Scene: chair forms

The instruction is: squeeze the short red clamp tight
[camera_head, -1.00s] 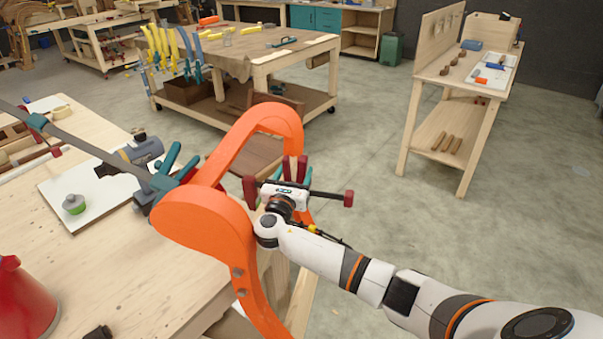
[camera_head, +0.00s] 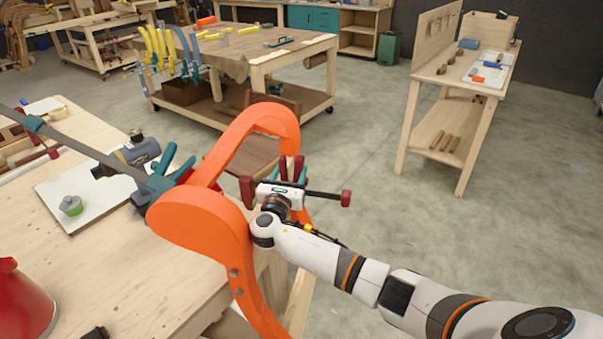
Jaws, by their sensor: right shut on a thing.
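The short red clamp (camera_head: 248,191) is at the right side of the big orange chair form (camera_head: 190,225). One red end shows left of my right gripper. Its dark bar runs out to the right to a second red end (camera_head: 346,198). Two upright red handles stand just beyond the gripper. My right gripper (camera_head: 290,172) is at the clamp and shut on it. Its white body hides the middle of the clamp, and the fingertips are hard to make out. My left gripper is out of view.
A teal clamp (camera_head: 165,172) with a long grey bar reaches across the wooden bench (camera_head: 150,275) to the form's left side. A red object (camera_head: 22,300) stands at the bench's front left. Open floor (camera_head: 370,110) lies to the right, before a small wooden shelf table (camera_head: 435,120).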

